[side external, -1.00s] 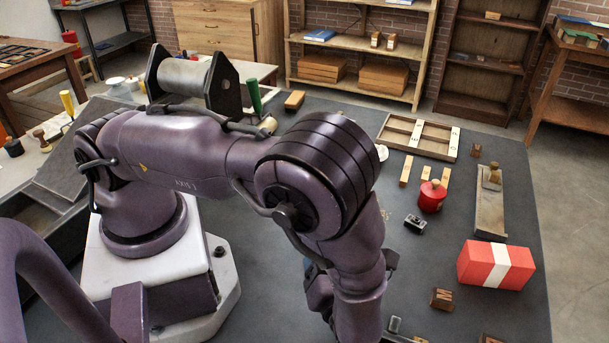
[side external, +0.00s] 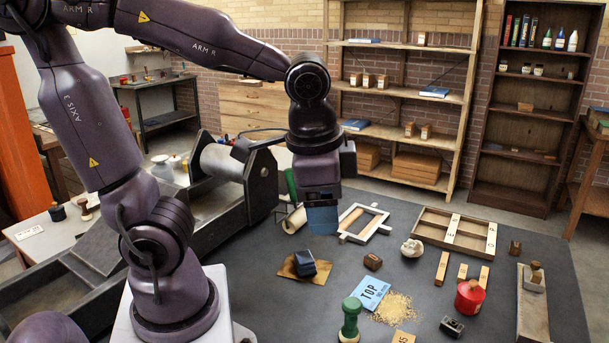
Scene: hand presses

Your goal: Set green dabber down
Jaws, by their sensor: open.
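The green dabber (side external: 350,318) stands upright on the dark table at the bottom edge of the side external view, its lower end close to the frame edge. My gripper (side external: 322,226) points down above the table, up and to the left of the dabber in the picture, and well apart from it. Its blue end shows no held object. It is open, though the gap between the fingers is hard to make out from this angle.
A blue TOP card (side external: 370,292) and a tan granular heap (side external: 396,309) lie beside the dabber. A dark-blue block (side external: 305,263) sits on a brown sheet. A white frame (side external: 364,223), a wooden tray (side external: 455,232) and a red pot (side external: 470,297) stand farther back.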

